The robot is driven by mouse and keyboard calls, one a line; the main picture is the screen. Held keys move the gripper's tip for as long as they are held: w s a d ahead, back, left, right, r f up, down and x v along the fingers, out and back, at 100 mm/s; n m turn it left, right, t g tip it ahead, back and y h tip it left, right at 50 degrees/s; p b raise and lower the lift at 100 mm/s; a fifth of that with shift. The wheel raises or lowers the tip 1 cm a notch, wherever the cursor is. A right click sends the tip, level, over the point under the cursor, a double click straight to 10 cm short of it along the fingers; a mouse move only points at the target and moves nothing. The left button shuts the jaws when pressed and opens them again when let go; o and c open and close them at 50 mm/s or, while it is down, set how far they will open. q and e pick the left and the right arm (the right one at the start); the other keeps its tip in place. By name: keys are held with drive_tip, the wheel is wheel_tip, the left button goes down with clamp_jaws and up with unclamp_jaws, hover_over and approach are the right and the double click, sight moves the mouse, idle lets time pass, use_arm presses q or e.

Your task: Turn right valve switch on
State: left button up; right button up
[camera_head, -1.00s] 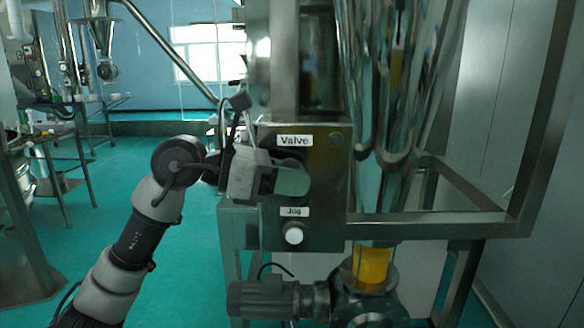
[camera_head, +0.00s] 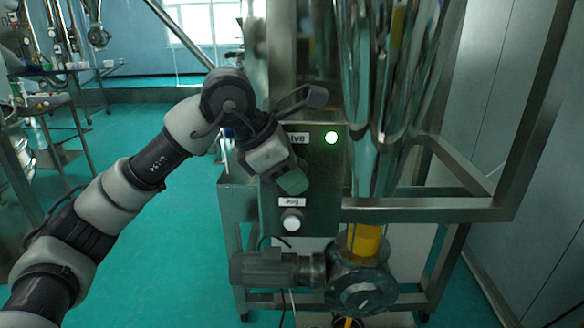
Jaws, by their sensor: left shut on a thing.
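The valve control box (camera_head: 325,180) is a metal panel right of the picture's middle. Its "Valve" label (camera_head: 299,138) is partly covered by my arm. A small indicator lamp (camera_head: 331,138) beside the label glows green-white. My left gripper (camera_head: 292,179) is at the panel between the "Valve" and "Jog" labels, tilted, and shut on the valve switch. The switch itself is hidden behind the gripper. The "Jog" label (camera_head: 292,202) and the white jog button (camera_head: 292,220) show below. My right gripper is not in view.
A metal frame bar (camera_head: 430,209) runs right from the panel. Shiny steel pipework stands behind it. A motor (camera_head: 262,268) and a round valve body (camera_head: 362,285) with a yellow section (camera_head: 363,241) sit below. Green floor (camera_head: 150,270) is open at left.

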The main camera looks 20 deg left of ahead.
use_arm(q)
drive_tip(key=shift+y, duration=0.3)
drive_tip(key=o, duration=0.9)
drive_tip(key=b+v, duration=0.2)
drive_tip(key=v, duration=0.8)
drive_tip(key=shift+a+r+b, duration=0.15)
drive_tip(key=shift+r+b, duration=0.25)
